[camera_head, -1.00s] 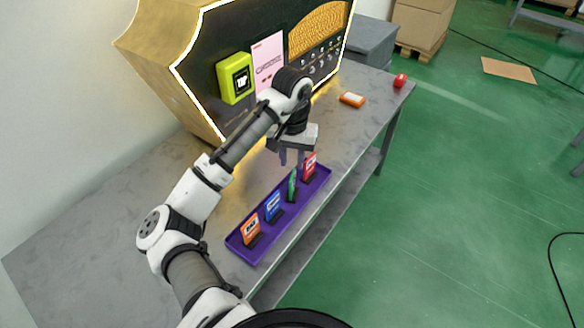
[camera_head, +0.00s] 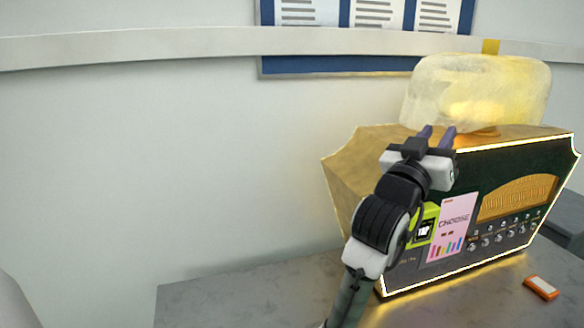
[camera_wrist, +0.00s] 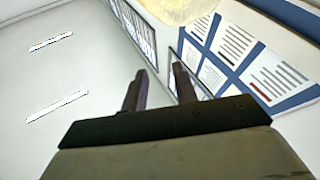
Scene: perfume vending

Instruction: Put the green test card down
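My gripper (camera_head: 437,133) is raised in front of the vending machine, with its two dark purple fingers pointing up. In the wrist view my gripper (camera_wrist: 158,76) has a clear gap between its fingers and nothing in it. The green test card and the purple tray are in neither view now.
The gold and black vending machine (camera_head: 512,175), with a lit edge, stands on the grey table (camera_head: 240,296). A pink sign (camera_head: 452,229) and a yellow-green panel (camera_head: 424,226), partly behind my arm, are on its front. An orange-and-white item (camera_head: 541,287) lies at right. The table's left is bare.

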